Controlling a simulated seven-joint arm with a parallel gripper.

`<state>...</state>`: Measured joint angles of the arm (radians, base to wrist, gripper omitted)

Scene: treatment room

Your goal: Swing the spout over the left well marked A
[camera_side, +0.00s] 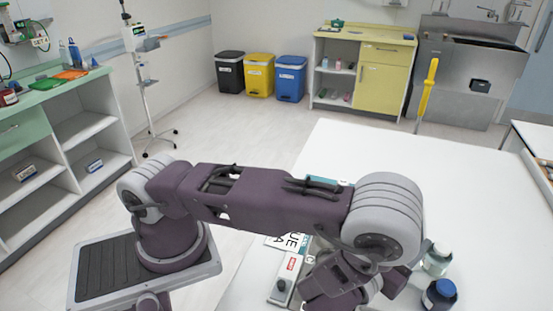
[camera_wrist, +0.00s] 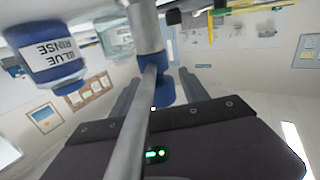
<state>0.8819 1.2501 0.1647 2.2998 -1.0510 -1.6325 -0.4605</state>
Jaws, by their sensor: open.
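My gripper (camera_wrist: 159,77) is open in the wrist view, its two dark fingers apart. A grey metal tube (camera_wrist: 135,125), which looks like the spout, runs slantwise across the wrist view in front of my gripper. It leads up to a thicker metal post (camera_wrist: 146,28). A blue cylindrical piece (camera_wrist: 166,88) shows between the finger lines; whether the fingers touch it I cannot tell. In the side view my arm hides the gripper and the spout. The well marked A cannot be made out in either view.
A blue-capped bottle (camera_side: 438,295) and a clear jar (camera_side: 437,261) stand on the white table (camera_side: 350,150), right of my wrist. The bottle, labelled BLUE RINSE, also shows in the wrist view (camera_wrist: 50,58).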

